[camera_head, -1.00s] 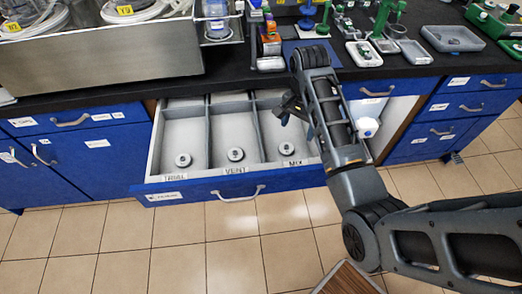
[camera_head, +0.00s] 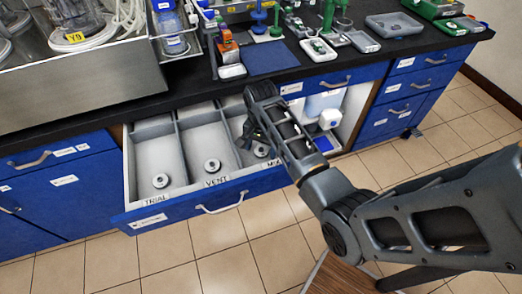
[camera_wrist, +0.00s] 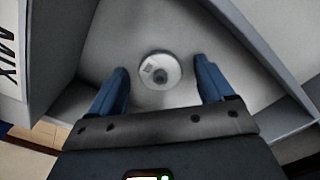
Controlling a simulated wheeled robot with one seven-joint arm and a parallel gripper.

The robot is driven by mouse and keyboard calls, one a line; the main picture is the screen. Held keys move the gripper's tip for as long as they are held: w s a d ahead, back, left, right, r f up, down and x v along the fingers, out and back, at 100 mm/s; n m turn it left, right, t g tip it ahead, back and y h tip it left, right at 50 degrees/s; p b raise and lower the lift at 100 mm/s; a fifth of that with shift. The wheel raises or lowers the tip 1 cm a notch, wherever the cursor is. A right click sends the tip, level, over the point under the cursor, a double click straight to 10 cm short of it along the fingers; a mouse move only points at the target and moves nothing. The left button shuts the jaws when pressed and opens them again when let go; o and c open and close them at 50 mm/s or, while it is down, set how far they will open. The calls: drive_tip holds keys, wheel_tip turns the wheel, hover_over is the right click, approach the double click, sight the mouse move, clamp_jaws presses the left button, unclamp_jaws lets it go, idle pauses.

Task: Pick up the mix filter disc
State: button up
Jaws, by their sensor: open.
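The mix filter disc (camera_wrist: 160,69) is a round pale disc with a dark centre, lying on the floor of the drawer's MIX compartment. In the head view the disc (camera_head: 261,151) is partly hidden by my arm. My gripper (camera_wrist: 162,84) is open above it, its two blue fingers apart on either side of the disc in the wrist view. In the head view my gripper (camera_head: 250,140) reaches down into the MIX compartment. I cannot tell how far above the disc the fingertips are. The open drawer (camera_head: 215,203) has compartments labelled TRIAL, VENT and MIX.
Similar discs lie in the TRIAL compartment (camera_head: 160,181) and the VENT compartment (camera_head: 212,165). Grey dividers and drawer walls (camera_wrist: 72,50) stand close around my gripper. The black countertop (camera_head: 190,95) overhangs behind, with a blue mat (camera_head: 270,58) and small trays on it.

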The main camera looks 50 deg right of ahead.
drive_tip(key=shift+c, duration=0.4)
drive_tip(key=c, duration=1)
drive_tip(key=shift+r, duration=0.15)
